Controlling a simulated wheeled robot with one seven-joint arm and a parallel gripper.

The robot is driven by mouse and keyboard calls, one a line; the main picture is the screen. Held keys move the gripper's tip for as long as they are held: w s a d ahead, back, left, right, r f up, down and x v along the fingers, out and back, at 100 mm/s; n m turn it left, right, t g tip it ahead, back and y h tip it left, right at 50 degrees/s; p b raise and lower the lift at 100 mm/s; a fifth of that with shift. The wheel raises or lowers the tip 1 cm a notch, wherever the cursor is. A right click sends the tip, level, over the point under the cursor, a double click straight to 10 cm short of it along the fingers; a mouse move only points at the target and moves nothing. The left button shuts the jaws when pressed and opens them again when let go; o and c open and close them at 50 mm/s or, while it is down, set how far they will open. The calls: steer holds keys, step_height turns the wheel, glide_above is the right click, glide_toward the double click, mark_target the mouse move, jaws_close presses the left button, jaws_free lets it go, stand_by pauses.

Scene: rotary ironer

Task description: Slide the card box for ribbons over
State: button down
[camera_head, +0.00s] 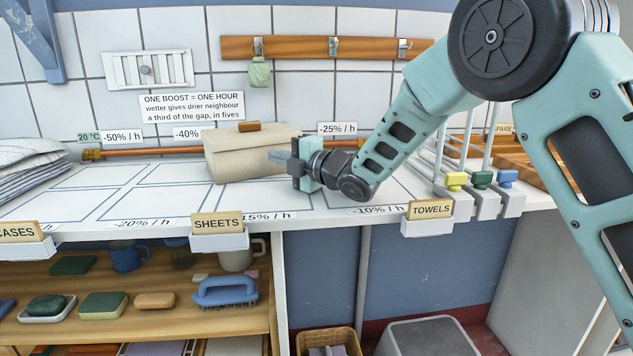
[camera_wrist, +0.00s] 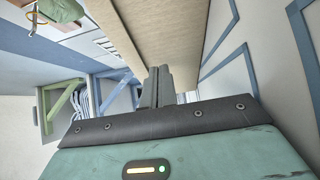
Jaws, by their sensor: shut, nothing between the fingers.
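A beige, fabric-textured box (camera_head: 232,158), which I take to be the card box for ribbons, stands upright on the white worktop (camera_head: 110,204) near the back wall. It bears no readable label. A small brown piece (camera_head: 249,126) shows at its top. My gripper (camera_head: 275,158) is shut and empty at the right end of the box, its fingers pointing left. In the wrist view, the shut fingers (camera_wrist: 158,70) are close to the box's beige side (camera_wrist: 165,30). I cannot tell whether they touch it. The gripper hides part of the box's right end.
Blue outlines divide the worktop, with bare room left of the box. Striped folded linen (camera_head: 30,165) lies at the far left. A copper pipe (camera_head: 150,151) runs behind the box. Clips with yellow, green and blue tabs (camera_head: 482,181) stand right. Label holders line the front edge.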

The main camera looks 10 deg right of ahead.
steer(key=s+d+b, duration=0.1)
steer(key=s+d, duration=0.1)
steer(key=s, duration=1)
steer(key=s+d, duration=0.1)
steer(key=s, duration=1)
steer(key=shift+s+d+f+b, duration=0.3)
steer(key=shift+s+d+b, duration=0.05)
steer(key=shift+s+d+b, duration=0.15)
steer(key=shift+b, duration=1)
steer(key=s+d+r+m+g+h+p, duration=0.2)
steer(key=s+d+r+m+h+p, duration=0.1)
steer(key=m+p, duration=0.5)
step_height(320, 180, up, 2)
steer(key=s+h+p, duration=0.1)
steer(key=h+p, duration=0.1)
steer(key=shift+s+d+r+g+h, duration=0.15)
steer(key=shift+d+g+h, duration=0.1)
steer(key=shift+g+h, duration=0.15)
